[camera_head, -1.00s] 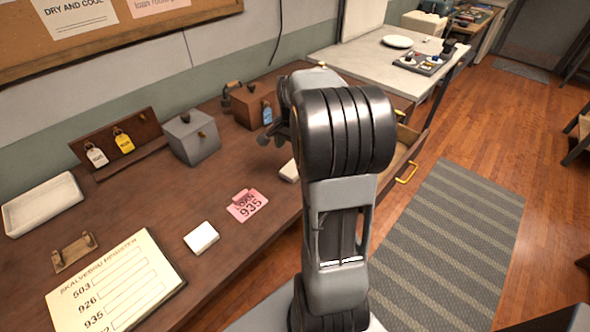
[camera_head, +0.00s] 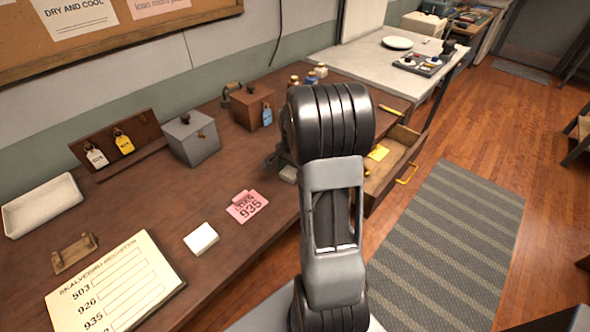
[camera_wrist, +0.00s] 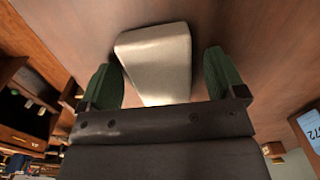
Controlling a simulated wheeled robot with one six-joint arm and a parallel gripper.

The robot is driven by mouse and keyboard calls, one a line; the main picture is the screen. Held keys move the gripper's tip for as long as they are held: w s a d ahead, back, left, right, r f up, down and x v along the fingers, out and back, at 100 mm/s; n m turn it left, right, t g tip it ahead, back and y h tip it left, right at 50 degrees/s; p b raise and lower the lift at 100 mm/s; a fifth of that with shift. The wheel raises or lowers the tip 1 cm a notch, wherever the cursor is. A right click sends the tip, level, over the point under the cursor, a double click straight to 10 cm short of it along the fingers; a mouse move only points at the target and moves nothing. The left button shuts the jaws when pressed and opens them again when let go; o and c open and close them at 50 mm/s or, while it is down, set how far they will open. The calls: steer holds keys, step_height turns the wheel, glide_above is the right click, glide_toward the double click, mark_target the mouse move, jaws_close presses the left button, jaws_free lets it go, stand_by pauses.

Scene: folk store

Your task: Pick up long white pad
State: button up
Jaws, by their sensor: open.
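A long white pad (camera_wrist: 158,62) lies on the brown wooden counter (camera_head: 150,210). In the wrist view it reaches between the two dark green fingers of my gripper (camera_wrist: 162,76), with gaps on both sides. Its near end is hidden by the gripper body. My gripper is open and holds nothing. In the head view my arm hides most of the gripper and the pad; a small pale patch (camera_head: 288,174) shows left of the arm, and I cannot tell if it is pad or gripper. A second, squarer white pad (camera_head: 201,238) lies nearer the front.
A pink 935 tag (camera_head: 247,206) lies left of my arm. A grey box (camera_head: 192,140), a brown box (camera_head: 250,106) and small bottles (camera_head: 312,76) stand behind. An open drawer (camera_head: 392,172) juts out on the right. A register sheet (camera_head: 112,285) lies front left.

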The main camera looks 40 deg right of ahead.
steer(key=shift+c, duration=0.3)
steer(key=c, duration=0.9)
steer(key=shift+r, duration=0.1)
steer(key=shift+r, duration=0.45)
step_height(320, 180, up, 2)
steer(key=shift+r, duration=0.15)
steer(key=shift+s+d+r+b, duration=0.1)
steer(key=shift+s+d+r, duration=0.4)
steer(key=shift+s+r, duration=1.45)
steer(key=shift+s+d+r+b, duration=0.15)
steer(key=shift+s+d+r, duration=0.35)
steer(key=shift+s+r, duration=1.45)
steer(key=shift+s+d+r+b, duration=0.1)
steer(key=shift+s+d+r, duration=0.65)
steer(key=shift+s, duration=2.2)
